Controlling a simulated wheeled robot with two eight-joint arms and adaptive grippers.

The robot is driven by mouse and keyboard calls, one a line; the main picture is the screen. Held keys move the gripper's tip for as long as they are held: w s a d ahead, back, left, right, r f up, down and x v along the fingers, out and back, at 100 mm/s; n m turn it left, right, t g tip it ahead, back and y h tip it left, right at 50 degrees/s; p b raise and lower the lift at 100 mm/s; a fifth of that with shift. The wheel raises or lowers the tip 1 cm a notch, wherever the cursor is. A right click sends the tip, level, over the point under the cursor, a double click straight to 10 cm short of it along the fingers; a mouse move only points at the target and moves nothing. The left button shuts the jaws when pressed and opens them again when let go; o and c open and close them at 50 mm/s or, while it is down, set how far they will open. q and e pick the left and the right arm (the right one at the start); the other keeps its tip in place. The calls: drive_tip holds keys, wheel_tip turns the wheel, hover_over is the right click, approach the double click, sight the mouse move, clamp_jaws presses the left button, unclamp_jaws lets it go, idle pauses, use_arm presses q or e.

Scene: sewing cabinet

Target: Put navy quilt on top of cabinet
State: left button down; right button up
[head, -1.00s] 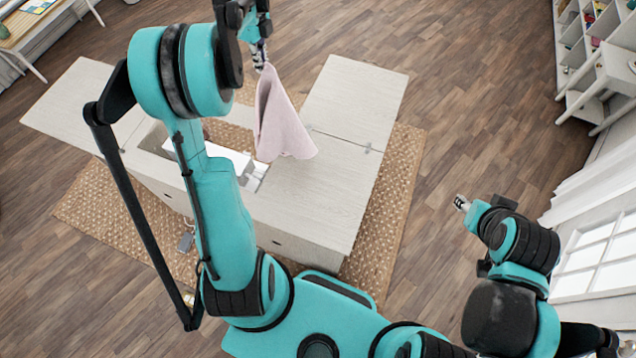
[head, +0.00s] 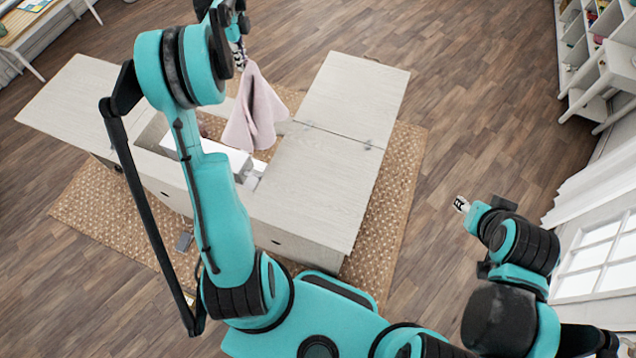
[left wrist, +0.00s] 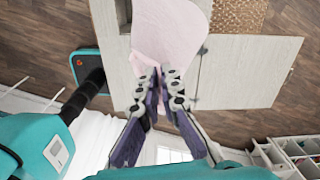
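My left gripper (head: 240,58) is shut on a pale pink cloth (head: 255,115), which hangs down in folds above the cabinet's middle. In the left wrist view the fingertips (left wrist: 160,78) pinch the edge of the pink cloth (left wrist: 170,28). The pale wooden cabinet (head: 325,185) stands on the floor with a flat top at the right and a leaf at the left. I see no navy quilt in these views. My right gripper (head: 461,204) is over bare floor at the right, away from the cabinet; its fingers are too small to judge.
A white sewing machine (head: 238,162) sits in the cabinet's opening, partly behind my left arm. A woven rug (head: 400,190) lies under the cabinet. White shelves (head: 605,65) stand at the upper right, a table (head: 30,28) at the upper left. The cabinet's right top is clear.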

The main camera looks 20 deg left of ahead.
use_arm(q)
drive_tip(key=s+d+f+b, duration=0.3)
drive_tip(key=d+f+b, duration=1)
drive_tip(key=d+f, duration=1)
drive_tip(key=s+d+f+b, duration=0.3)
drive_tip(key=d+f+b, duration=1.1)
drive_tip(key=d+f, duration=0.9)
drive_tip(key=d, duration=0.6)
drive_tip(key=shift+s+d+b, duration=0.2)
drive_tip(key=shift+b, duration=0.1)
drive_tip(key=c, duration=1.3)
unclamp_jaws()
